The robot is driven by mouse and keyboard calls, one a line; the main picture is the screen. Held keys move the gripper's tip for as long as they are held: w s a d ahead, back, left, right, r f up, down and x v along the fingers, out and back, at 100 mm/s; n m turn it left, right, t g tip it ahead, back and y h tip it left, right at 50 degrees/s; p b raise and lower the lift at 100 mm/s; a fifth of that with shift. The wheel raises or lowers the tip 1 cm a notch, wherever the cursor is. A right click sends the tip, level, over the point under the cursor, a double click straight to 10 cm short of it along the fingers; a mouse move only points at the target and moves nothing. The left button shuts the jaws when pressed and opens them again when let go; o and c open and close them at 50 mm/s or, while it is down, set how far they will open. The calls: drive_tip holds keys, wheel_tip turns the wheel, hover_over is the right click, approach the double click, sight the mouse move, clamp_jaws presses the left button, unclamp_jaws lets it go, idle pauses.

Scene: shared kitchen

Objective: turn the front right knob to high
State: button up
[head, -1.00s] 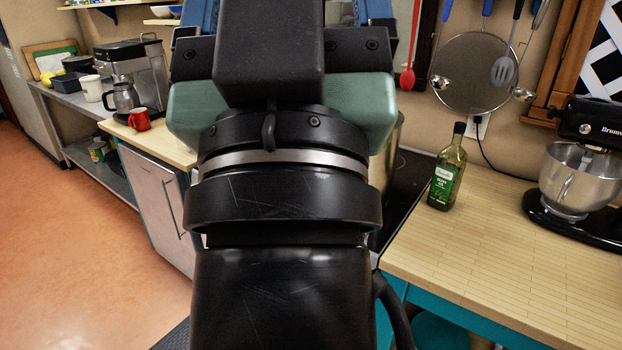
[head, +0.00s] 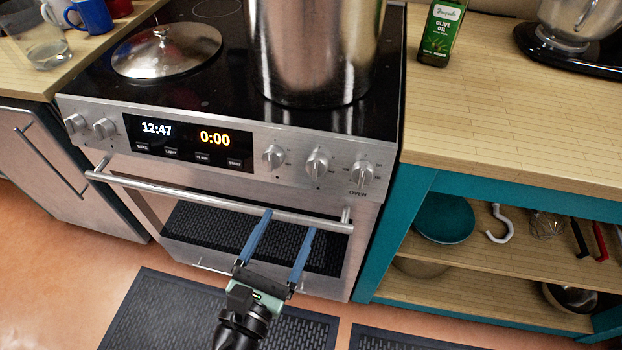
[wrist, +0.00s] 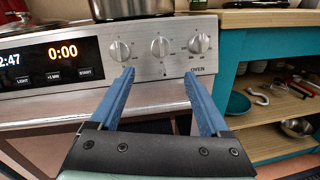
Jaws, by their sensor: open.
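The stove's front panel has three silver knobs to the right of its display: a left one (head: 273,157), a middle one (head: 317,164) and a right one (head: 361,174) with "OVEN" printed below it. I cannot read which burner the first two serve. In the wrist view the left knob (wrist: 119,50), middle knob (wrist: 160,46) and oven knob (wrist: 199,43) all show. My gripper (head: 290,222) is open and empty, its blue fingers pointing at the stove below the knobs. In the wrist view the fingertips (wrist: 158,76) straddle the middle knob's column, apart from it.
The oven handle (head: 220,203) juts out under the panel, close to my fingers. A tall metal pot (head: 310,50) and a lid (head: 166,52) sit on the cooktop. A teal shelf unit (head: 390,235) adjoins the stove on the right.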

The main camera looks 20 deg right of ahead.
sight(313, 175)
drive_tip(key=x, duration=1.2)
drive_tip(key=shift+w+d+r+b, duration=0.1)
drive_tip(key=shift+d+b, duration=0.1)
drive_tip(key=shift+b, duration=0.15)
drive_tip(key=shift+c, duration=0.2)
clamp_jaws()
